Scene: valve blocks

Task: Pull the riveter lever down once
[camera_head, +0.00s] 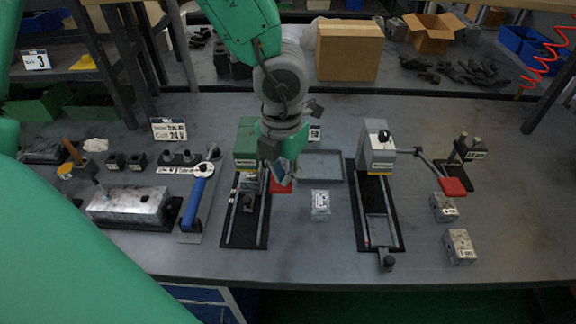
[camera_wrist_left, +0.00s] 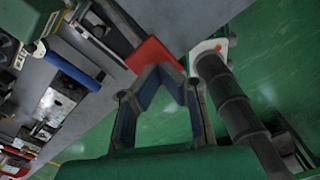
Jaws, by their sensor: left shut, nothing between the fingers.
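A green press-like machine (camera_head: 246,143) stands on a dark base plate (camera_head: 236,220) in the middle of the bench. A red lever pad (camera_head: 281,187) shows at its right side, partly hidden by my left gripper. My left gripper (camera_head: 284,180) points down at this pad, shut and empty. In the left wrist view the red pad (camera_wrist_left: 153,55) lies right at the fingertips (camera_wrist_left: 162,70); I cannot tell if they touch. A grey machine (camera_head: 378,150) to the right has its own arm with a red pad (camera_head: 453,187). Which one is the riveter is not readable. My right gripper is not in view.
A small metal block (camera_head: 320,205) and a shallow grey tray (camera_head: 320,166) lie between the machines. A blue-handled lever tool (camera_head: 196,205) stands left of the green machine. More metal blocks (camera_head: 459,246) lie at the right.

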